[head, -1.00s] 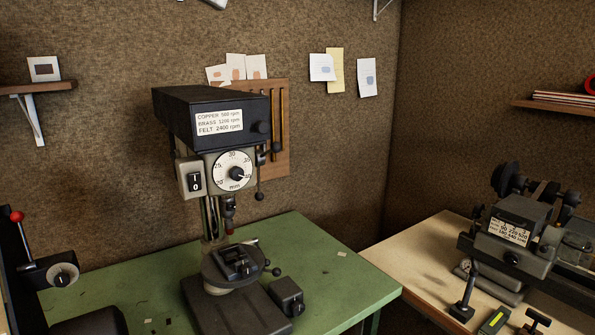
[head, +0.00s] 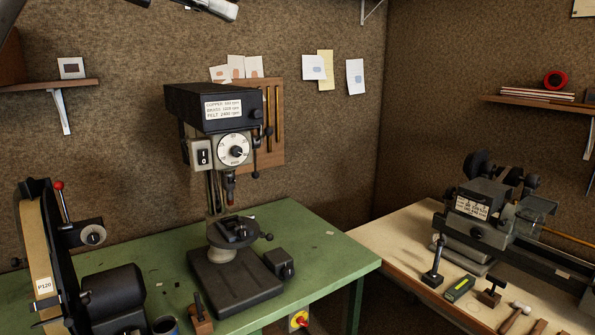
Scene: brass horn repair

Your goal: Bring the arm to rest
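Neither of my grippers shows clearly in the head view. A grey and black metal part (head: 222,9) pokes in at the top edge, left of centre, cut off by the frame. I cannot tell whether it belongs to my arm or to a fixture. A drill press (head: 215,108) with a dial and a speed label stands on the green bench (head: 325,248). No gripper is seen touching it or anything else on the benches.
A belt sander (head: 40,262) stands at the left front. A lathe-like machine (head: 480,210) and small hand tools, including a hammer (head: 517,317), occupy the pale bench (head: 385,235) at right. Wall shelves (head: 50,86) (head: 545,104) jut out on both sides. The green bench's right part is mostly clear.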

